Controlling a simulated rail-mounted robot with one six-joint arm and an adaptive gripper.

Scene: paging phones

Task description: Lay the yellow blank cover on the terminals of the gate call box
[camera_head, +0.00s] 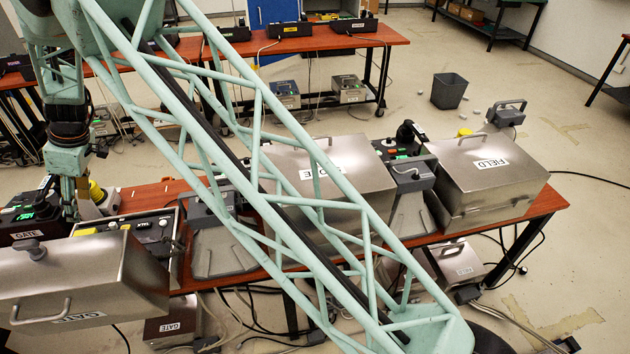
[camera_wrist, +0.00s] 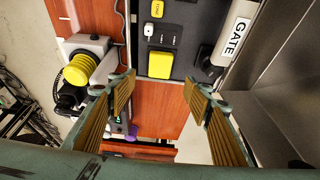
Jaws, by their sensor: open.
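My gripper (camera_wrist: 160,88) is open and empty, its fingers spread to either side in the wrist view. A yellow rectangular piece (camera_wrist: 161,63) lies on a dark panel (camera_wrist: 184,38) just beyond the gap between the fingertips. A smaller yellow piece (camera_wrist: 157,9) and a white piece are farther up that panel. I cannot tell for sure which yellow piece is the blank cover. In the head view, the steel GATE box (camera_head: 75,285) is at the lower left, near my gripper. Terminals cannot be made out.
A grey device with a round yellow cap (camera_wrist: 78,70) stands left of the fingers. A steel surface (camera_wrist: 285,100) rises close on the right. In the head view, more steel boxes, including the FIELD box (camera_head: 487,180), stand along the table; my arm crosses the view.

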